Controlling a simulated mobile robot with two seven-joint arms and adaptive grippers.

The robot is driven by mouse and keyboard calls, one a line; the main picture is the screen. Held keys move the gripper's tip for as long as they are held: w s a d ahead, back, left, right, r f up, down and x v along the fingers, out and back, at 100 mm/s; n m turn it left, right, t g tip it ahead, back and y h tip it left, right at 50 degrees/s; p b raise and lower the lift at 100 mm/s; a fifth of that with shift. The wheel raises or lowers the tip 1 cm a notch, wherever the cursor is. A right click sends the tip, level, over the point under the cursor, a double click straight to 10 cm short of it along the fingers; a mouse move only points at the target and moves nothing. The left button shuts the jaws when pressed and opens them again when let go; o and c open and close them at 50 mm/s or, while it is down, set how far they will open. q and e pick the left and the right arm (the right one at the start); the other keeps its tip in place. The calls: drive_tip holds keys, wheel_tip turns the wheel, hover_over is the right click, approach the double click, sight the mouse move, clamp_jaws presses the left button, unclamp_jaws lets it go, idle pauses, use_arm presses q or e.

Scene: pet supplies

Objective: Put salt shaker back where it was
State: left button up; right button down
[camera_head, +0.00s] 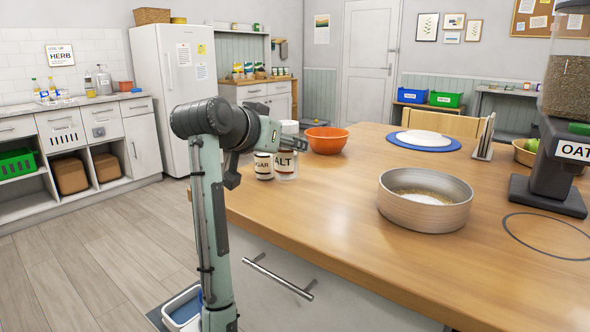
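The salt shaker (287,168) stands upright on the wooden table near its left edge, with "ALT" readable on its label. A white rounded top shows above my gripper, and the part between is hidden. A jar labelled as sugar (264,167) stands just left of it, close beside it. My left gripper (290,144) is at the upper part of the salt shaker, seen from behind. Its fingertips are largely hidden, so whether it is closed on the shaker is unclear. My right gripper is not in view.
An orange bowl (327,140) stands just right of the shaker. A round metal pan with grain (424,212) is at the middle of the table (330,220). A dark-based oat dispenser (556,172) and a marked circle (550,237) are at the right. The front-left tabletop is clear.

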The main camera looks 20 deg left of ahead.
sight(296, 168)
use_arm(q)
drive_tip(key=shift+w+d+f, duration=0.3)
drive_tip(key=shift+w, duration=0.15)
drive_tip(key=shift+w+d+f, duration=0.3)
drive_tip(key=shift+w, duration=0.15)
drive_tip(key=shift+w+d+f, duration=0.1)
drive_tip(key=shift+f, duration=0.15)
wheel_tip(296, 168, down, 3)
drive_tip(key=shift+f, duration=0.45)
drive_tip(key=o, duration=1.3)
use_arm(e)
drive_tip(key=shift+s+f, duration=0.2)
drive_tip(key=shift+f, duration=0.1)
